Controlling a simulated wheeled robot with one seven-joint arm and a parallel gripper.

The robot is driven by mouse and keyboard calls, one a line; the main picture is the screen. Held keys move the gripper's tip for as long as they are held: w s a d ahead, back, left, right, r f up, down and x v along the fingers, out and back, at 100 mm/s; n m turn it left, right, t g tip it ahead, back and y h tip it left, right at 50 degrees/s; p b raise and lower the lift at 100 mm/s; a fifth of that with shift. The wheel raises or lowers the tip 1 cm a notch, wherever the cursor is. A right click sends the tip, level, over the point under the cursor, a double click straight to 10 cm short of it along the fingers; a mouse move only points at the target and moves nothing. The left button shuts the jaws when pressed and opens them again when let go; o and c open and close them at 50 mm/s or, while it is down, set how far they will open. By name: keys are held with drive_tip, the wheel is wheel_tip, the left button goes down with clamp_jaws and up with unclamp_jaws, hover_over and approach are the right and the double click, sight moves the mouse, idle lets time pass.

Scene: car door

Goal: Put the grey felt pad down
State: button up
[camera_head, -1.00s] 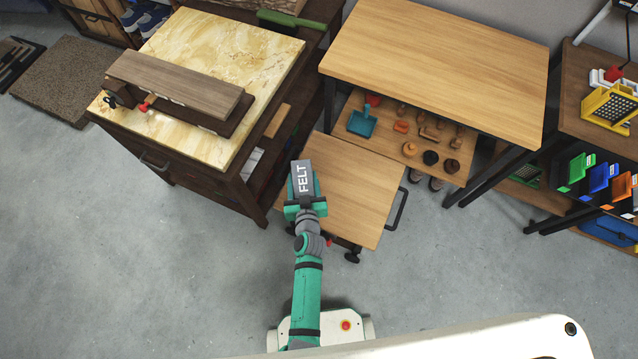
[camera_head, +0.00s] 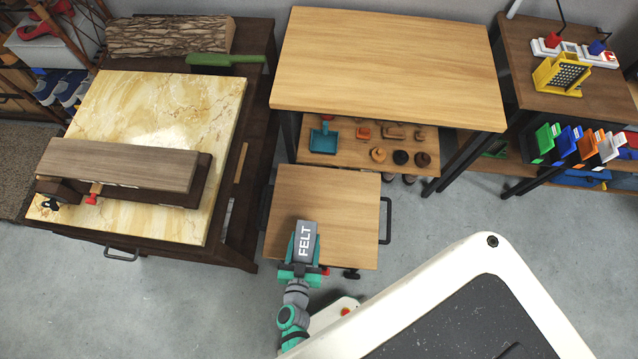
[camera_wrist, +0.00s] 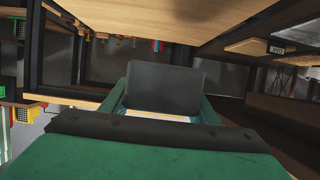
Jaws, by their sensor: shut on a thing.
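The grey felt pad (camera_head: 306,239) is a small dark grey block with the white word FELT on its upper face. My gripper (camera_head: 302,262) is shut on it, with a teal finger on either side. In the head view the pad shows over the near part of the low wooden trolley top (camera_head: 345,205); I cannot tell its height above it. In the wrist view the pad (camera_wrist: 165,88) stands out between the fingers as a plain dark face.
The trolley top is bare, with black side handles. A marble-topped bench (camera_head: 215,150) stands left; a rack of coloured bins (camera_head: 585,145) stands right.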

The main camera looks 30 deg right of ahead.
drive_tip(key=w+d+f, duration=0.4)
drive_tip(key=d, duration=0.3)
hover_over(324, 220)
drive_tip(key=a, duration=0.2)
drive_tip(key=f, duration=0.3)
drive_tip(key=shift+s+d+f, duration=0.25)
drive_tip(key=shift+s+f, duration=0.05)
drive_tip(key=shift+f, duration=0.05)
drive_tip(key=shift+w+d+f, duration=0.3)
drive_tip(key=shift+d+f, duration=0.3)
drive_tip(key=shift+f, duration=0.2)
drive_tip(key=shift+w+d+f, duration=0.1)
drive_tip(key=shift+d+f, duration=0.05)
drive_tip(key=shift+f, duration=1.6)
drive_tip(key=o, duration=1.1)
drive_tip(key=shift+f, duration=0.1)
drive_tip(key=shift+c, duration=0.2)
